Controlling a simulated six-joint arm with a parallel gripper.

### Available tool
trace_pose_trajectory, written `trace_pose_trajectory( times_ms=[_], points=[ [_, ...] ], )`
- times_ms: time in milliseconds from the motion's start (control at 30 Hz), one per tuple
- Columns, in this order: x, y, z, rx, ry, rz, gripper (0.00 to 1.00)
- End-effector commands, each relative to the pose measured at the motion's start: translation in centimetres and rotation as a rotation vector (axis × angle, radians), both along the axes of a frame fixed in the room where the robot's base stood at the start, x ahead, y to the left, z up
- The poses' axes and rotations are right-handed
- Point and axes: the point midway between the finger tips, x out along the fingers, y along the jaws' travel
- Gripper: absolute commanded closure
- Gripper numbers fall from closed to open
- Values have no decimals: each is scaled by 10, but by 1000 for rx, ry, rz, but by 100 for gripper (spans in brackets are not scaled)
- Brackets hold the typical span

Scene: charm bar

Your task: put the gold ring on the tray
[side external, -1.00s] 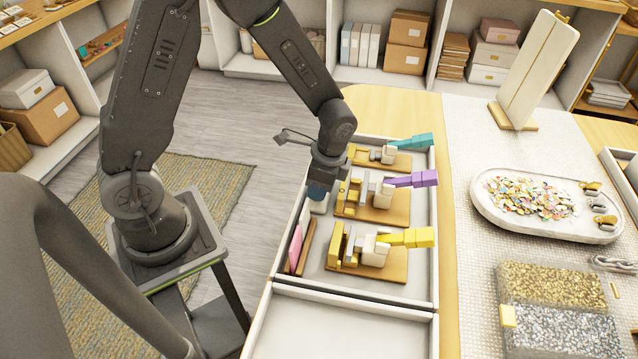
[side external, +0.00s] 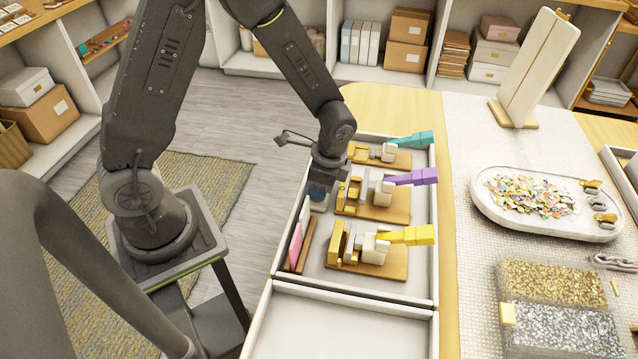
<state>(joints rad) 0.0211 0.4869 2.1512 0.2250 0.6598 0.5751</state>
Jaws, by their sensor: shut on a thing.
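My gripper (side external: 318,186) points down into the left part of the white divided bin (side external: 275,270). It is shut on a small dark blue thing (side external: 318,193), mostly hidden by the gripper and hard to make out. A pale oval tray (side external: 487,212) lies on the white mat at right, with a heap of coloured chips (side external: 528,194) on it. Several small gold and silver pieces sit at its right end, among them a gold piece (side external: 591,184) and another gold one (side external: 605,218). I cannot tell which, if any, is the gold ring.
Beside my gripper stand wooden-based clamps with a teal (side external: 412,139), a purple (side external: 417,177) and a yellow handle (side external: 406,236). A pink card (side external: 296,243) leans at the bin's left. Clear boxes of gold and silver beads (side external: 552,285) and a tall white stand (side external: 536,68) are at right.

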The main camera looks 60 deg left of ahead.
Motion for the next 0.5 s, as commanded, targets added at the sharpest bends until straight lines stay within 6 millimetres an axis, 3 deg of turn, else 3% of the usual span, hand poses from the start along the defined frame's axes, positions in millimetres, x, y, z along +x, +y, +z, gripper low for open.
trace_pose_trajectory(
  times_ms=[200,233,500],
  points=[
    [0,0,0,0,0,0,89],
    [0,0,0,0,0,0,67],
    [0,0,0,0,0,0,41]
  ],
)
